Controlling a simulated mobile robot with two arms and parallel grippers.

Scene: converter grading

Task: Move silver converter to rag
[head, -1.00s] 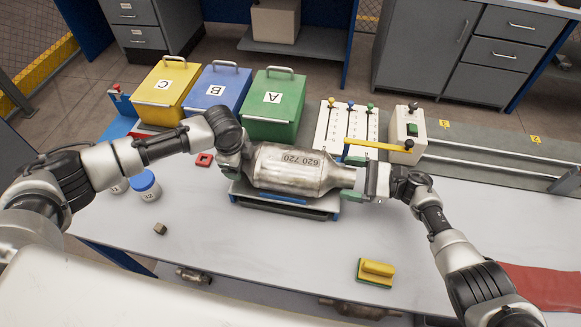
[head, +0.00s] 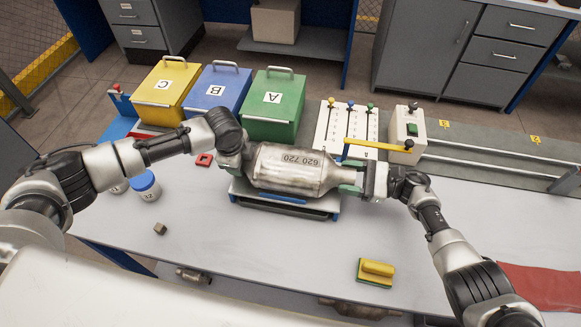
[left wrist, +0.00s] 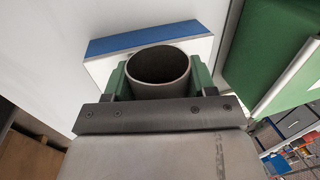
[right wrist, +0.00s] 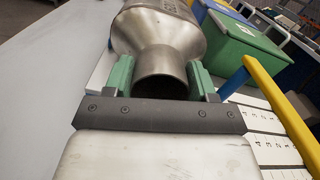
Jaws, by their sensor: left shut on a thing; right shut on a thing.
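The silver converter (head: 290,168), marked "620 720", lies level over a blue-edged scale or stand (head: 285,206) in the head view. I cannot tell whether it touches the stand. My left gripper (left wrist: 158,75) is shut on the pipe at its left end; the green fingers sit on both sides of the pipe in the left wrist view. My right gripper (right wrist: 163,78) is shut on the pipe at its right end. The red rag (head: 545,287) lies flat at the table's right front, well apart from the converter.
Green (head: 272,105), blue (head: 215,95) and yellow (head: 165,92) bins stand behind. A yellow arm (head: 370,145) on a rail device is close to my right gripper. A yellow sponge (head: 377,270) lies in front. A small cube and jars are at left.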

